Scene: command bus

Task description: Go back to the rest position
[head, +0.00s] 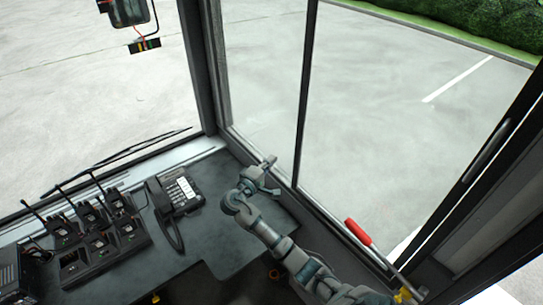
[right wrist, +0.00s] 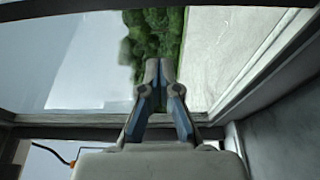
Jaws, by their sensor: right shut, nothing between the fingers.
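My right gripper (head: 270,175) is over the right end of the dark counter (head: 215,232), close to the side window. It also shows in the right wrist view (right wrist: 160,70), where its fingertips are together with nothing between them. The right arm reaches up to it from the bottom right of the head view. My left gripper and left arm are not in the head view.
A desk phone (head: 181,192) with its handset sits on the counter left of the gripper. A charger rack of radios (head: 98,240) stands further left. A red-handled tool (head: 358,232) is by the side window at right. Window frames (head: 302,95) border the counter.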

